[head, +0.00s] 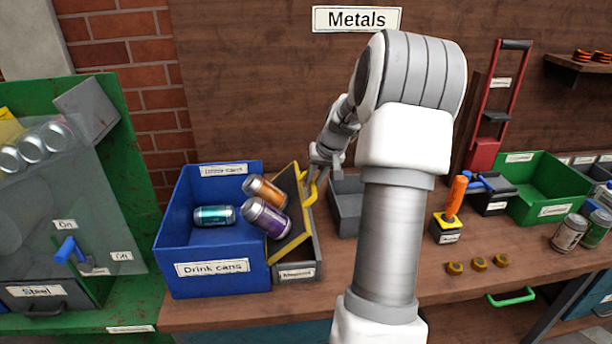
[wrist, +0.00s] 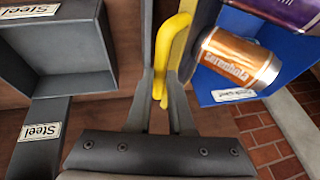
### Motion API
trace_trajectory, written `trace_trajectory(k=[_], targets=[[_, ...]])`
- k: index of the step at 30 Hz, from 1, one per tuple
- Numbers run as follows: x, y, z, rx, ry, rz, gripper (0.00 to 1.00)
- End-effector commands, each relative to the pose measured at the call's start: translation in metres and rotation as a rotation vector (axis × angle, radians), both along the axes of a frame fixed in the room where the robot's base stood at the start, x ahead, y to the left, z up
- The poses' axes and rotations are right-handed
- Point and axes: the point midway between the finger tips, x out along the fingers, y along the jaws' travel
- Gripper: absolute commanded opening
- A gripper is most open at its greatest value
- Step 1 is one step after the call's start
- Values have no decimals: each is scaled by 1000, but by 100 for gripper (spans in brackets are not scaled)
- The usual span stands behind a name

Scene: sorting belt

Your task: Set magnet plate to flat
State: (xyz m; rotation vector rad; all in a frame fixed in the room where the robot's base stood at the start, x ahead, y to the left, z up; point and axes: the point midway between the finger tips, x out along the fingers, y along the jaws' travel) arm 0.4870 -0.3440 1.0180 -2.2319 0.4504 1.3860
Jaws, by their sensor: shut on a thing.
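The magnet plate (head: 293,212) is a dark, yellow-edged panel, steeply tilted above a grey base beside the blue bin. Its yellow handle (head: 313,188) is on its right side. My gripper (head: 316,172) is shut on this handle. The wrist view shows the yellow handle (wrist: 172,48) between the two fingers of my gripper (wrist: 161,88). An orange can (head: 264,191) and a purple can (head: 264,218) lie at the plate's left side, over the bin; whether they touch the plate is unclear. The orange can also shows in the wrist view (wrist: 238,58).
The blue "Drink cans" bin (head: 212,283) holds a teal can (head: 214,215). A grey tray (head: 346,205) stands right of the plate, partly behind my arm. An orange-handled tool (head: 456,197) and a green bin (head: 545,205) stand further right.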

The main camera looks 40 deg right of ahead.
Motion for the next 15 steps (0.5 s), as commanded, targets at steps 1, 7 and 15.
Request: trace_trajectory(k=[1, 7, 15], targets=[[-5, -2, -14, 40, -10, -1, 0], [-14, -19, -37, 165, -88, 2, 0], [-25, -38, -73, 352, -206, 5, 0]])
